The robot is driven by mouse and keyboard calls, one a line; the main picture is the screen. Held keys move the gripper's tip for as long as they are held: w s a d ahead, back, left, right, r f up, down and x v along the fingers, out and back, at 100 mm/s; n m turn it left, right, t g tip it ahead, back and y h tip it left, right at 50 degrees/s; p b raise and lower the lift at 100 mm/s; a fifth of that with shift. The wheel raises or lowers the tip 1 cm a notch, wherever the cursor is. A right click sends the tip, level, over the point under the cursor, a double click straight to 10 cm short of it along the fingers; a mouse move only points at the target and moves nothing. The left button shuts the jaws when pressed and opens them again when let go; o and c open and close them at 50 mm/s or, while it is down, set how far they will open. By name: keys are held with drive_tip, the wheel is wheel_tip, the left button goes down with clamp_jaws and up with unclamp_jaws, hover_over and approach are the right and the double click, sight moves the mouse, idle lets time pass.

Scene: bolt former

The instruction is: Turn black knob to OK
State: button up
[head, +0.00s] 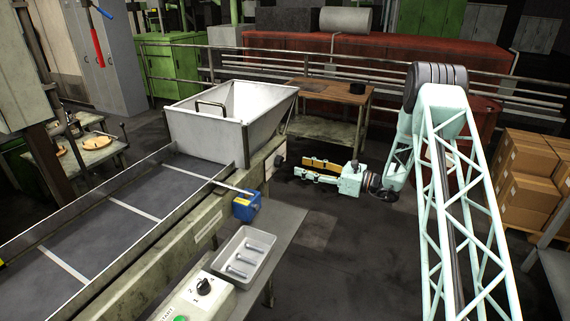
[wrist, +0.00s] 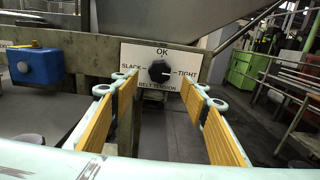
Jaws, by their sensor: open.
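The black knob (wrist: 160,71) sits in the middle of a white BELT TENSION plate (wrist: 135,55). The plate reads SLACK at left, OK at top and TIGHT at right. A small light mark on the knob seems to point right, toward TIGHT, but it is too small to be sure. In the head view the knob (head: 279,160) shows dark at the end of the conveyor frame. My gripper (wrist: 160,85) is open and empty, its yellow-padded fingers on either side of the knob in the wrist view. In the head view my gripper (head: 302,169) is just right of the knob, apart from it.
A white hopper (head: 225,120) stands above the conveyor (head: 110,215). A blue box (head: 246,207) is fixed to the conveyor's side, near a grey tray (head: 243,256) with several bolts. A wooden table (head: 320,92) stands behind my gripper. Open floor lies below it.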

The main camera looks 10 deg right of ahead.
sight(282, 161)
drive_tip(key=shift+b+x, duration=0.35)
drive_tip(key=shift+x, duration=4.2)
drive_tip(key=c, duration=0.8)
